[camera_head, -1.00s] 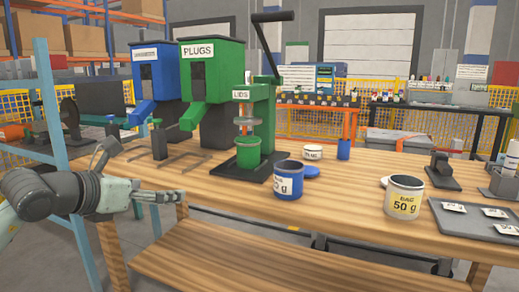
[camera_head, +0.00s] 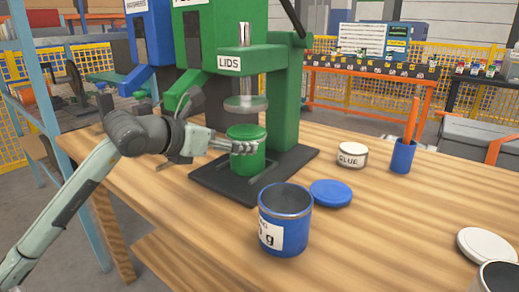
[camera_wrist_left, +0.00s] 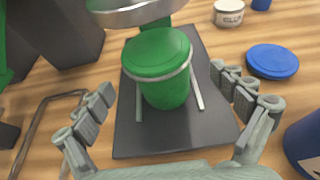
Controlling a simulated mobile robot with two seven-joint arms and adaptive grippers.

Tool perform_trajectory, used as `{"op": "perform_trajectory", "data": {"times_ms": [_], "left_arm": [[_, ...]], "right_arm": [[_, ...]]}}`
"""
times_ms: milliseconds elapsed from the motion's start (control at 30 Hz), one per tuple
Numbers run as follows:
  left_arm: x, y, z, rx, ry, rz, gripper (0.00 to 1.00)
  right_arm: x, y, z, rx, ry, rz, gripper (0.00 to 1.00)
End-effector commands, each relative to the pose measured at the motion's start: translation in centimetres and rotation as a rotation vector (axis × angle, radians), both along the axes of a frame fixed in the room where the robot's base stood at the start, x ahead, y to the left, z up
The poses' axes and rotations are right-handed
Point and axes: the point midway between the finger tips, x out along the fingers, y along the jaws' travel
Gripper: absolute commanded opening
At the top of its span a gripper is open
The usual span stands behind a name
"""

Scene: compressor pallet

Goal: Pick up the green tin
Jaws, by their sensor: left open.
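The green tin (camera_head: 247,158) stands upright on the black base plate (camera_head: 226,185) of the green lids press, under its round press head (camera_head: 246,104). Its green lid is on. My left gripper (camera_head: 240,146) is beside the tin in the head view, one finger overlapping its front. In the left wrist view the tin (camera_wrist_left: 164,75) stands ahead, between the spread fingers of the open left gripper (camera_wrist_left: 165,108). The tin appears a little beyond the fingertips; contact cannot be told. My right gripper is not in view.
An open blue tin (camera_head: 284,225) and a blue lid (camera_head: 331,193) lie to the right of the press. A glue tin (camera_head: 352,155) and a blue cup (camera_head: 402,156) stand behind. The press column (camera_head: 285,100) rises behind the green tin.

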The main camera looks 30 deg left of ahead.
Motion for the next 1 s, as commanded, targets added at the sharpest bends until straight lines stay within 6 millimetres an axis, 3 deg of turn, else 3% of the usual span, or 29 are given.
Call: {"op": "perform_trajectory", "data": {"times_ms": [500,800,1000], "left_arm": [[5.7,-0.3,-2.4,0.0,0.0,0.001,0.96],[6.3,-0.4,-2.9,0.001,0.001,0.0,0.96],[6.2,-0.4,-2.9,0.001,0.001,0.0,0.72]], "right_arm": [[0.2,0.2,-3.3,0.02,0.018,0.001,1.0],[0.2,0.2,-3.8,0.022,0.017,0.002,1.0],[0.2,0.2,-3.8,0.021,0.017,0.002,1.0]]}}
